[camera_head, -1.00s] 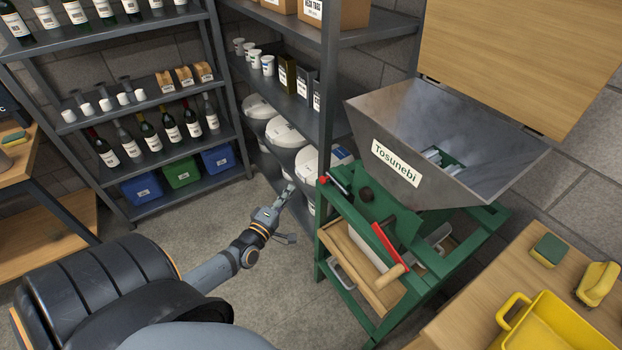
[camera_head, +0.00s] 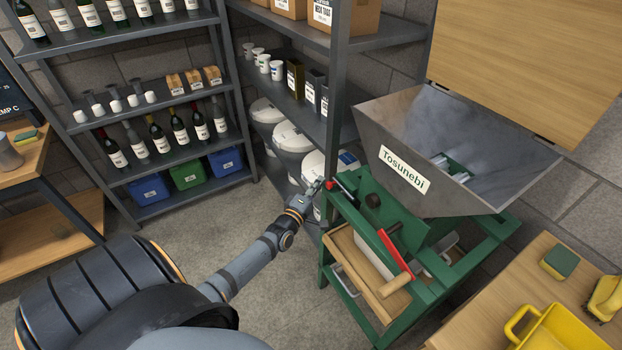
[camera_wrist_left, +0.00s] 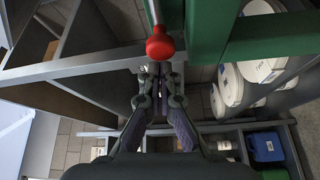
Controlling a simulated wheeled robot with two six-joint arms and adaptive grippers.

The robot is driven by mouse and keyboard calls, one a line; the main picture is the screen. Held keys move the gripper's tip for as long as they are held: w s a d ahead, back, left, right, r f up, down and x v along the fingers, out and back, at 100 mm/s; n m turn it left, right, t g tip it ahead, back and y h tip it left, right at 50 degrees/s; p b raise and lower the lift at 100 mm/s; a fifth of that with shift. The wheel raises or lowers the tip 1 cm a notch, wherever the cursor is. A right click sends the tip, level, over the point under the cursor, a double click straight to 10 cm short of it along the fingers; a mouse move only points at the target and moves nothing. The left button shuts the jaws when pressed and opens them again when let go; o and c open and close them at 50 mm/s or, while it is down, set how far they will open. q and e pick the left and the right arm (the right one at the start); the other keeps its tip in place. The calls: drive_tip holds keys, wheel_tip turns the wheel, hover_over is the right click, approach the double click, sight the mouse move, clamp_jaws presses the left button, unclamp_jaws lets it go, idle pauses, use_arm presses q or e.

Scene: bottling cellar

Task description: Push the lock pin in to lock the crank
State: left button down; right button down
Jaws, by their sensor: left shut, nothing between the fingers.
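The green crusher frame (camera_head: 412,232) carries a steel hopper (camera_head: 455,150) labelled Tosunebi. The lock pin's red knob (camera_head: 329,184) sits at the frame's upper left corner; in the left wrist view the red knob (camera_wrist_left: 160,46) shows on a thin metal shaft. The crank has a red arm (camera_head: 393,250) and a wooden handle (camera_head: 396,284), on the frame's front side. My left gripper (camera_head: 316,186) is shut and empty, with its fingertips (camera_wrist_left: 154,70) close to the knob. I cannot tell whether they touch it. My right gripper is not in view.
A grey shelf (camera_head: 287,98) with white tubs stands close behind the gripper. A bottle rack (camera_head: 180,92) stands at the back left. A wooden table (camera_head: 500,312) with a yellow bin (camera_head: 560,330) is at the lower right. The floor (camera_head: 240,225) before the rack is clear.

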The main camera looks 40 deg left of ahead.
sight(328, 186)
use_arm(q)
drive_tip(key=shift+d+f, duration=0.15)
drive_tip(key=shift+s+d+p, duration=0.2)
drive_tip(key=shift+s+d, duration=0.15)
drive_tip(key=shift+d, duration=0.4)
drive_tip(key=shift+s+d+p, duration=0.2)
drive_tip(key=shift+s+d, duration=0.1)
drive_tip(key=shift+d, duration=0.45)
